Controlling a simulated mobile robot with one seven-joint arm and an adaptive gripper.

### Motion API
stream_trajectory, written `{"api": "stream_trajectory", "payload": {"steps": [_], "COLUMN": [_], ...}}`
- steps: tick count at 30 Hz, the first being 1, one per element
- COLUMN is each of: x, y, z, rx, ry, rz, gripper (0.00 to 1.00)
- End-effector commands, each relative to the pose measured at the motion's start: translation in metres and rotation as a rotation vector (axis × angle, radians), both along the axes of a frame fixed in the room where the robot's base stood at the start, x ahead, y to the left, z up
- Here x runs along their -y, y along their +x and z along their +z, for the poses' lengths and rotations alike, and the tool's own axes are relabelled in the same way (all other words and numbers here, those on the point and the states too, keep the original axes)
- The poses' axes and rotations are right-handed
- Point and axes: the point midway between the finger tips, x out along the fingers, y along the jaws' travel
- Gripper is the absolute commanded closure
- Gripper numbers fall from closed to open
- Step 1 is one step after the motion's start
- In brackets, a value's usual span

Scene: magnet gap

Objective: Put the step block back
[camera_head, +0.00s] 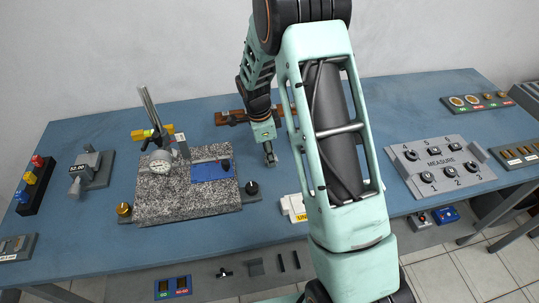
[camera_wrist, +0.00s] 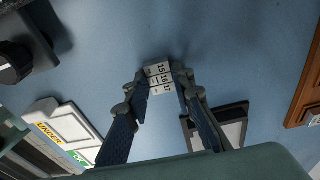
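The step block (camera_wrist: 160,77) is a small pale metal block with the numbers 15, 16 and 17 on its steps. In the wrist view it sits between the two fingertips of my gripper (camera_wrist: 163,88), which close on its sides. In the head view my gripper (camera_head: 270,160) points down above the blue table (camera_head: 270,225), right of the granite plate. The block is too small there to make out clearly. A brown wooden rack (camera_head: 232,117) lies behind my gripper, partly hidden by my arm; its edge also shows in the wrist view (camera_wrist: 305,90).
The granite plate (camera_head: 165,208) carries a dial gauge (camera_head: 160,162) and a blue piece (camera_head: 212,170). A white tray marked UNDER (camera_head: 293,208) lies in front, partly hidden by my arm. A numbered MEASURE panel (camera_head: 440,168) stands right. A grey-and-dark tray (camera_wrist: 235,132) lies near my right finger.

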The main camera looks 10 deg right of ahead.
Motion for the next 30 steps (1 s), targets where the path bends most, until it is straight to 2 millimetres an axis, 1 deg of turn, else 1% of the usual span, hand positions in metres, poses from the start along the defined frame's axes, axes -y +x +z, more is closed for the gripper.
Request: {"api": "stream_trajectory", "payload": {"steps": [1, 3, 4, 12, 16, 20, 24, 30], "x": [0.000, 0.000, 0.000, 0.000, 0.000, -0.004, -0.009, -0.015], "y": [0.000, 0.000, 0.000, 0.000, 0.000, 0.001, 0.001, 0.001], "z": [0.000, 0.000, 0.000, 0.001, 0.007, 0.029, 0.060, 0.099], "rx": [0.000, -0.001, -0.001, -0.001, 0.001, 0.005, 0.005, 0.003], "ry": [0.000, 0.000, 0.000, 0.000, 0.000, -0.001, 0.000, 0.000], "rz": [0.000, 0.000, 0.000, 0.000, 0.000, 0.001, 0.002, 0.000], "gripper": [0.71, 0.63, 0.61, 0.61, 0.61, 0.61, 0.61, 0.61]}}
